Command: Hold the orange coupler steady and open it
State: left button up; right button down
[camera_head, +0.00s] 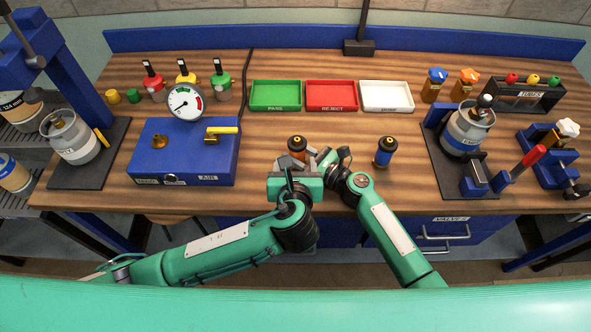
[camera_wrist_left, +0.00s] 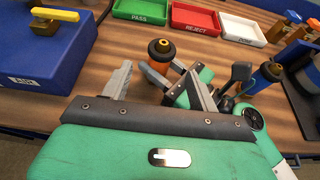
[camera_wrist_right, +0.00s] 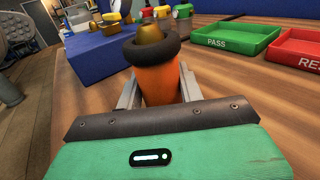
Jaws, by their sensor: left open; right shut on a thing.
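The coupler's orange body fills the middle of the right wrist view (camera_wrist_right: 160,80). A blue coupler (camera_head: 385,150) stands to the right, apart from both grippers.
Green PASS (camera_head: 276,108), red REJECT (camera_head: 331,108) and white (camera_head: 386,109) trays lie behind the coupler. A blue box (camera_head: 185,178) with a gauge (camera_head: 185,102) and yellow lever stands left. A blue scale-like stand with a canister (camera_head: 467,130) stands right.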

aim_at(295, 148)
pick_arm(q)
jog(key=x, duration=0.8)
jog(key=shift+w+f, duration=0.1)
jog(key=shift+w, duration=0.3)
jog(key=shift+c, duration=0.4)
jog(key=c, duration=0.9)
pick_arm(e)
jog(key=shift+w+d, duration=0.1)
pick_arm(q)
jog(key=shift+r, duration=1)
pick_arm(e)
jog(key=shift+f, duration=0.2)
pick_arm(q)
jog(key=shift+r, duration=0.2)
jog(key=shift+d, duration=0.1)
pick_arm(e)
jog(key=shift+r, duration=0.1)
